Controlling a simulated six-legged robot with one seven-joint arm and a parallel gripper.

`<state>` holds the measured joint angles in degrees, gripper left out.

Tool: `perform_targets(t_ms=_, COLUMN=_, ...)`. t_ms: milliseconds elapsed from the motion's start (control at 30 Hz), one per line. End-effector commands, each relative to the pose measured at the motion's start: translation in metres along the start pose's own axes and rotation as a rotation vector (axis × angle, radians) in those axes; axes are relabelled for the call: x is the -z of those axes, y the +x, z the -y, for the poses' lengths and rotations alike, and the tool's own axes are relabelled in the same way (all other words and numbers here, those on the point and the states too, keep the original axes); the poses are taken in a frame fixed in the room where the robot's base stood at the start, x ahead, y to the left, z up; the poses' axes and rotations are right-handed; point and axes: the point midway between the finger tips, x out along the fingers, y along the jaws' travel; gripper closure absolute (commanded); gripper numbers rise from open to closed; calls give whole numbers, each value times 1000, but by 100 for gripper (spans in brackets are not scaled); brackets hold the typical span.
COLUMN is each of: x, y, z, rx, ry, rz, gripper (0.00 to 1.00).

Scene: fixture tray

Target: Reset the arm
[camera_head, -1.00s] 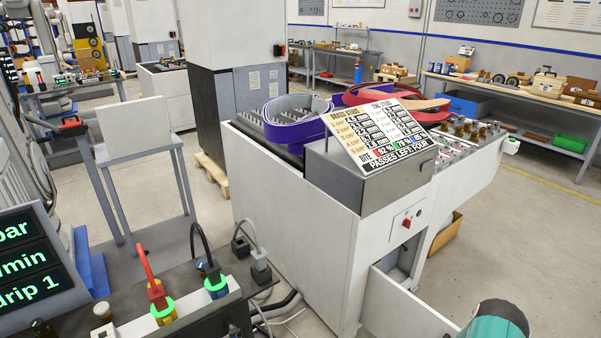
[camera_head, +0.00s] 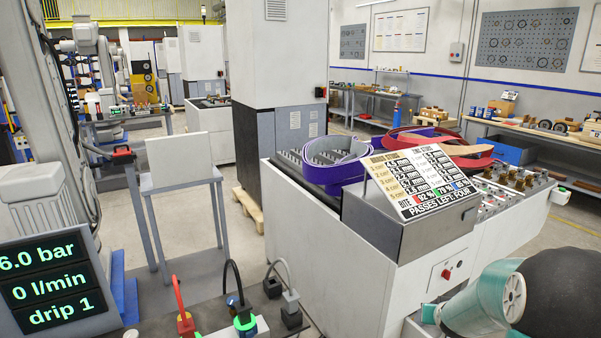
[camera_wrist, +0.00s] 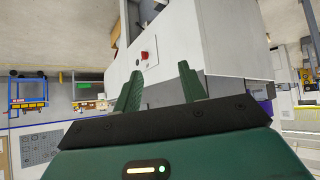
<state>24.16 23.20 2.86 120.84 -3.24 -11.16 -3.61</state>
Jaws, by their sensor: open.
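My gripper (camera_wrist: 160,68) shows in the wrist view as two dark green fingers standing apart, with nothing between them. Beyond the fingers is the white machine cabinet (camera_wrist: 225,35) with its red knob (camera_wrist: 144,55), seen tilted. In the head view, a teal and black part of my arm (camera_head: 485,300) is at the lower right, in front of the cabinet (camera_head: 330,235). My fingers cannot be made out in the head view.
A sign board (camera_head: 420,180) and a purple belt (camera_head: 335,168) sit on the cabinet. A pressure display (camera_head: 50,280) and upright connectors with red and black cables (camera_head: 185,320) stand at the lower left. A grey stand (camera_head: 180,180) is behind. Floor shows at the right.

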Motion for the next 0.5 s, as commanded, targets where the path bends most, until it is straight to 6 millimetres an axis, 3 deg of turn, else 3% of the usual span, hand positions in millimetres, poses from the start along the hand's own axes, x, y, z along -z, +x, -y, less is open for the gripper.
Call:
perform_targets(t_ms=33, x=10, y=-21, z=10, rx=10, ry=-12, rz=4, gripper=59)
perform_targets(t_ms=200, x=23, y=-86, z=41, rx=43, ry=-43, rz=55, gripper=59)
perform_targets(t_ms=500, x=16, y=-204, z=84, rx=102, ry=-95, rz=142, gripper=59)
